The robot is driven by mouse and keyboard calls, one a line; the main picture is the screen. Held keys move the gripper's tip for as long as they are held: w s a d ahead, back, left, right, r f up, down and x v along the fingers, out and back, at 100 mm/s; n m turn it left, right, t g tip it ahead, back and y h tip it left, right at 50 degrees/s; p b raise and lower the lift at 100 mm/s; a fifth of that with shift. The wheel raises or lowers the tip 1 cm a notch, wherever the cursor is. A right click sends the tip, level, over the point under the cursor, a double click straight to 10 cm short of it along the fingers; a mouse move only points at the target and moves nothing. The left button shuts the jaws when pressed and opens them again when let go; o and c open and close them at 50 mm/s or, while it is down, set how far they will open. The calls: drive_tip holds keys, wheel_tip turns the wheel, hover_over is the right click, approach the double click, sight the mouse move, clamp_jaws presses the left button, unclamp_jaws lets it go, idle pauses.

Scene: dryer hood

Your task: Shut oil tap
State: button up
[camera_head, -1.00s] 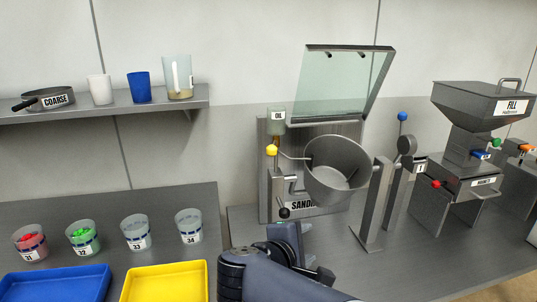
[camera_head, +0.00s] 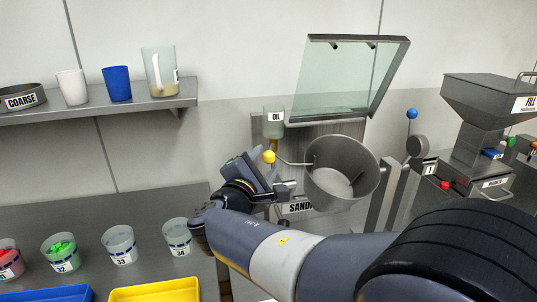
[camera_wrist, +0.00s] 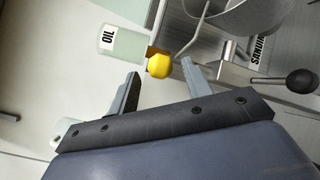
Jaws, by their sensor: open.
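The oil tap has a yellow ball knob (camera_head: 269,157) under the clear container labelled OIL (camera_head: 274,122), left of the steel drum (camera_head: 340,175). In the wrist view the yellow knob (camera_wrist: 159,66) shows between the two fingertips of my gripper (camera_wrist: 160,78), with the OIL container (camera_wrist: 120,42) beyond it. The jaws are open, with a gap on both sides of the knob; I cannot tell whether the knob is within the fingers' depth. In the head view my gripper (camera_head: 262,168) is just left of and below the knob. My wrist hides the tap's lower surroundings.
A glass hood (camera_head: 345,75) stands raised above the drum. A black ball-ended handle (camera_wrist: 301,81) is right of my gripper in the wrist view. A shelf with cups (camera_head: 180,101) is at left, with numbered cups (camera_head: 120,245) below. A hopper machine (camera_head: 485,105) is at right.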

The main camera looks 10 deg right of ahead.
sight(266, 160)
drive_tip(key=shift+x, duration=1.75)
drive_tip(key=shift+c, duration=0.4)
clamp_jaws()
